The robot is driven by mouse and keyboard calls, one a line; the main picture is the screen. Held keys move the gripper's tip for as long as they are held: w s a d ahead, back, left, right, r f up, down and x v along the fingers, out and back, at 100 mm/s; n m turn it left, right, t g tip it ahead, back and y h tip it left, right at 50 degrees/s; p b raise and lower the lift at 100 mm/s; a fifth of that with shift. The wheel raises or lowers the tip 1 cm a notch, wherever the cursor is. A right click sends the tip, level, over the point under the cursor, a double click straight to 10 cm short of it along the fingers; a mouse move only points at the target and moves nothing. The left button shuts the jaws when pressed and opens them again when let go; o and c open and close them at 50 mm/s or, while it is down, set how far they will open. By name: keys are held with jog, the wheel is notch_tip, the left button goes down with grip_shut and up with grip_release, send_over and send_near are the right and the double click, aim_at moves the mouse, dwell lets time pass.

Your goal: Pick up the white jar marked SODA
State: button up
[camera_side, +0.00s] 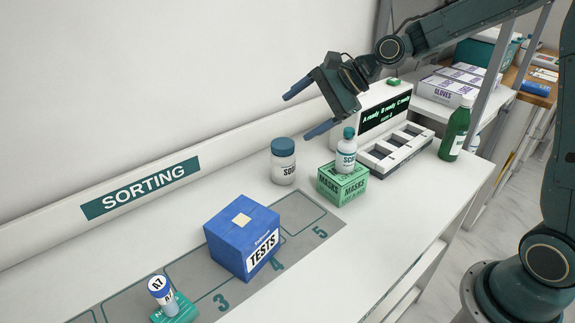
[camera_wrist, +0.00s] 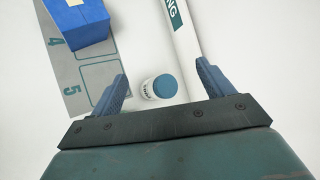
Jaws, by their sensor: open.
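The white jar (camera_side: 283,169) has a blue-grey lid and stands upright on the white bench near the back wall ledge. Its label is turned partly away, and only its first letters show, apparently "SO". In the wrist view the jar (camera_wrist: 147,88) is seen from above, between the two blue fingers and apart from both. My gripper (camera_side: 297,116) is open and empty, above the jar and slightly to its right, fingers pointing left in the side view; it also shows in the wrist view (camera_wrist: 162,72).
A white teal-capped bottle (camera_side: 346,156), its label also starting "SO", stands on the green MASKS box (camera_side: 342,185) right of the jar. A blue TESTS box (camera_side: 232,248) sits on the numbered grey mat (camera_side: 312,234). A display rack (camera_side: 400,150) and green bottle (camera_side: 455,132) stand right.

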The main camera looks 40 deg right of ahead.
aim_at(288, 143)
jog(key=w+f+m+y, duration=0.1)
jog(key=w+f+m, duration=0.1)
jog(key=w+d+f+m+t, duration=0.1)
jog(key=w+m, duration=0.2)
jog(key=w+d+f+m+y, duration=0.1)
jog(key=w+f+m, duration=0.1)
jog(key=m, duration=0.1)
jog(key=shift+w+f+y, duration=0.2)
jog(key=shift+f+y, duration=0.1)
jog(key=shift+f, duration=0.05)
jog(key=shift+w+d+f+m+t+y, duration=0.15)
jog(key=shift+w+f+m+t+y, duration=0.25)
jog(key=shift+m, duration=0.3)
jog(key=shift+f, duration=1.7)
jog(key=shift+f, duration=0.6)
jog(key=f, duration=0.2)
jog(key=w+a+f, duration=0.1)
jog(key=shift+a, duration=0.1)
jog(key=shift+w+a+f, duration=0.2)
jog(key=shift+w+a, duration=0.2)
